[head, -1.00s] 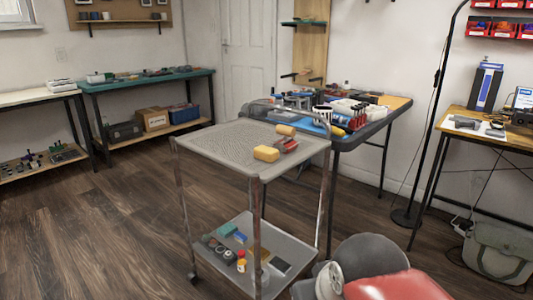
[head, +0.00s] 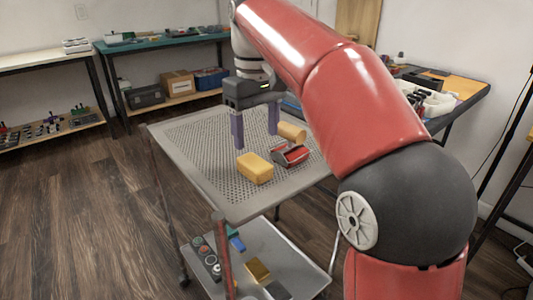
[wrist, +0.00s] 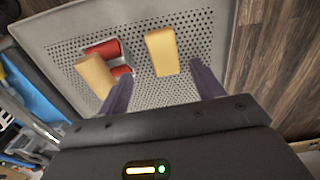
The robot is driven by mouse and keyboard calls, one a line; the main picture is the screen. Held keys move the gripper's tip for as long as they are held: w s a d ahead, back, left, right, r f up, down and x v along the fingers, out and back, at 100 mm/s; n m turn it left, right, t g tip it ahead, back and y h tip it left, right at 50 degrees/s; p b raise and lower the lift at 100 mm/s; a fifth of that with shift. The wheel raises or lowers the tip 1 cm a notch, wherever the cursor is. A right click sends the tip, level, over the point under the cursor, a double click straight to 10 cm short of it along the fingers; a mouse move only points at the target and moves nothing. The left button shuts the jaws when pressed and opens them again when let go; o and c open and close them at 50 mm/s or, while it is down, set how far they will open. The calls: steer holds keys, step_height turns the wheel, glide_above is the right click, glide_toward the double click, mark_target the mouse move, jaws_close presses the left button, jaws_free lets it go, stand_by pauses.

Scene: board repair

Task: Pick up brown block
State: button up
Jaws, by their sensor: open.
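Two yellowish-tan blocks lie on the perforated top of the grey cart (head: 185,160). The nearer, yellower block (head: 255,170) also shows in the wrist view (wrist: 162,52), ahead of the gap between my fingers. The farther, tanner block (head: 293,132) also shows in the wrist view (wrist: 95,76), left of my left finger. Neither is plainly brown, so I cannot tell which is the brown block.
A red and grey object (head: 291,155) lies between the two blocks, close to both. The cart's lower shelf (head: 300,265) holds several small items, including a golden-brown block (head: 257,271). The cart top's left part is clear. A table (head: 470,90) with containers stands behind.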

mark_target(254, 161)
steer(key=shift+w+f, duration=0.25)
steer(key=f+b, duration=0.1)
steer(key=f, duration=0.1)
steer(key=f+b, duration=0.1)
steer(key=f, duration=0.1)
steer(key=f+b, duration=0.1)
steer(key=f, duration=0.2)
steer(key=shift+s+a+f, duration=0.1)
steer(key=shift+s+a, duration=0.2)
steer(key=shift+s, duration=0.05)
steer(key=c, duration=1.1)
